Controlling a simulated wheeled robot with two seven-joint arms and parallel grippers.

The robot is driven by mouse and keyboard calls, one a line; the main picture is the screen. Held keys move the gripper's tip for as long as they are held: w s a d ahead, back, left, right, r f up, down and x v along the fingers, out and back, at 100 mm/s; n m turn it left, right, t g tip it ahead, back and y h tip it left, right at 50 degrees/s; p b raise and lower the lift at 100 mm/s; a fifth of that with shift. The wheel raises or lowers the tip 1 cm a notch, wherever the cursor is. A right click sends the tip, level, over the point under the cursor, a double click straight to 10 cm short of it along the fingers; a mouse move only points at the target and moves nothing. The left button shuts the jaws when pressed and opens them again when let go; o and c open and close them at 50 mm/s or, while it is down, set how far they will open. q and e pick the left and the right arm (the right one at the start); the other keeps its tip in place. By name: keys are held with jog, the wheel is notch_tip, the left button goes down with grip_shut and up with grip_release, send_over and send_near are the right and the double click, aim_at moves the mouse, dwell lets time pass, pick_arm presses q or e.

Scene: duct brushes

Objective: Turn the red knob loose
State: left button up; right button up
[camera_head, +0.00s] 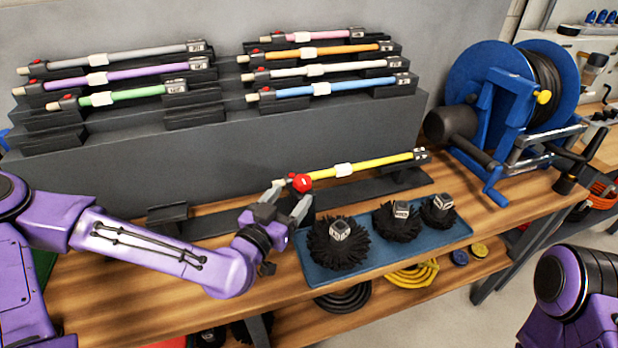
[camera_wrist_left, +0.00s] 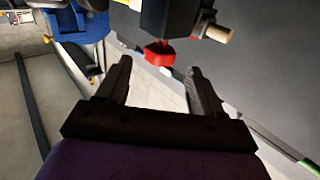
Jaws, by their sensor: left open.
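The red knob (camera_head: 302,183) sits at the left end of a yellow rod (camera_head: 376,164) that lies across black supports on the bench. In the left wrist view the red knob (camera_wrist_left: 159,54) sticks out of a black block (camera_wrist_left: 168,18), beside a pale rod tip (camera_wrist_left: 219,34). My left gripper (camera_head: 286,200) is open, just in front of the knob. In the left wrist view the fingers (camera_wrist_left: 160,75) stand apart, with the knob just beyond and between their tips. I cannot tell whether they touch it. My right gripper is not in view.
A blue tray (camera_head: 385,262) with several black brushes lies just right of my left gripper. Several coloured rods rest on the grey rack (camera_head: 230,130) behind. A blue hose reel (camera_head: 505,105) stands at the right. Bare bench (camera_head: 130,290) lies in front at left.

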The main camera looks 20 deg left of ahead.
aim_at(307, 176)
pick_arm(q)
jog(key=w, duration=0.2)
jog(key=w+d, duration=0.1)
jog(key=w, duration=0.2)
jog(key=w+p, duration=0.1)
jog(key=w, duration=0.2)
jog(key=shift+w+d+r, duration=0.15)
jog(key=shift+w+d, duration=0.05)
jog(key=shift+d, duration=0.15)
jog(key=shift+c, duration=0.3)
jog(key=c, duration=0.9)
